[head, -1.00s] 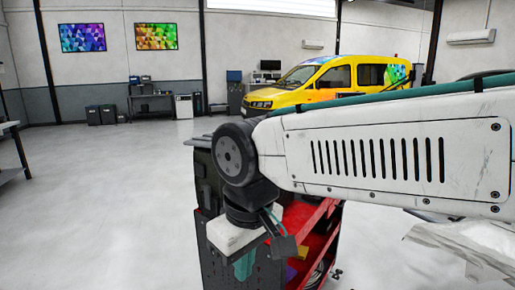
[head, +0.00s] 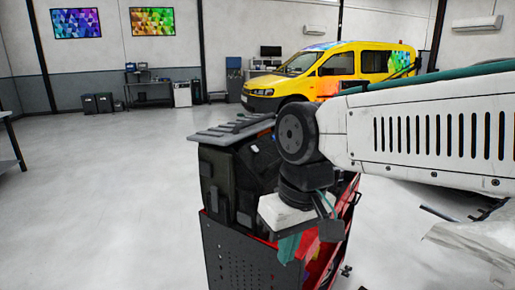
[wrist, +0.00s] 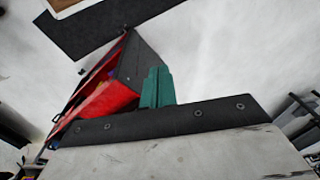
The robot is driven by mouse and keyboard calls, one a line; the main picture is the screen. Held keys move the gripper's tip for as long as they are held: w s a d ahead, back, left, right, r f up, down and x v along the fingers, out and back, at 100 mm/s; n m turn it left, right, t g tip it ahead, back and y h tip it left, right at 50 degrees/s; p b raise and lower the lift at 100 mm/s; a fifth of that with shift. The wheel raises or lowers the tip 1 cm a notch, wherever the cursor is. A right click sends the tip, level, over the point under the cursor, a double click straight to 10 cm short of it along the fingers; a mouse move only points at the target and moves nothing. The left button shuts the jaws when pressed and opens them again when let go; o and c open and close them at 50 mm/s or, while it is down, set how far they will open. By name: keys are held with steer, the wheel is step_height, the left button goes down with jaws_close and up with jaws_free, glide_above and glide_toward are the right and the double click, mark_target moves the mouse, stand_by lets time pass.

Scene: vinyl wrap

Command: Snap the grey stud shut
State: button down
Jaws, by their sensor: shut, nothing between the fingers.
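No grey stud can be made out in either view. In the head view my gripper (head: 288,248) hangs below the white wrist block, its teal fingers pointing down in front of the red and black tool cart (head: 240,255). In the wrist view the teal fingers of my gripper (wrist: 157,87) are together, with nothing seen between them. They point towards pale floor beside the cart's open red side (wrist: 108,98). I cannot tell whether the fingers touch the cart.
A dark bulky case (head: 240,180) stands on the cart, left of my wrist. A yellow van (head: 335,70) is parked behind. A crumpled translucent sheet (head: 475,240) lies at the lower right. The grey floor (head: 90,210) to the left is clear.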

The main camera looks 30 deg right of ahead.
mark_target(255, 149)
steer(key=w+d+r+m+t+y, duration=0.1)
steer(key=w+r+m+t+y, duration=0.25)
steer(key=w+m, duration=0.45)
steer(key=w+r+m+t+y, duration=0.25)
steer(key=w+m+y, duration=0.2)
steer(key=w, duration=0.65)
steer(key=w+d+r+m+t+h, duration=0.1)
steer(key=w+d+m+t, duration=0.3)
steer(key=d, duration=0.6)
steer(key=w+d+r+m+t+h, duration=0.2)
steer(key=w+d+r+m+t, duration=0.2)
steer(key=d, duration=0.7)
steer(key=w+m+t, duration=0.1)
steer(key=w+m, duration=0.1)
steer(key=shift+w+m, duration=0.35)
steer(key=shift+w, duration=0.05)
steer(key=shift+a+f, duration=0.1)
steer(key=shift+w+a+f, duration=0.35)
steer(key=shift+w+f, duration=0.55)
steer(key=shift+f, duration=0.2)
steer(key=shift+w+a+f, duration=0.35)
steer(key=shift+w+f, duration=0.5)
steer(key=shift+f, duration=0.3)
steer(key=shift+w+a+f, duration=0.35)
steer(key=shift+w+f, duration=0.55)
steer(key=shift+f, duration=0.2)
steer(key=shift+f, duration=0.1)
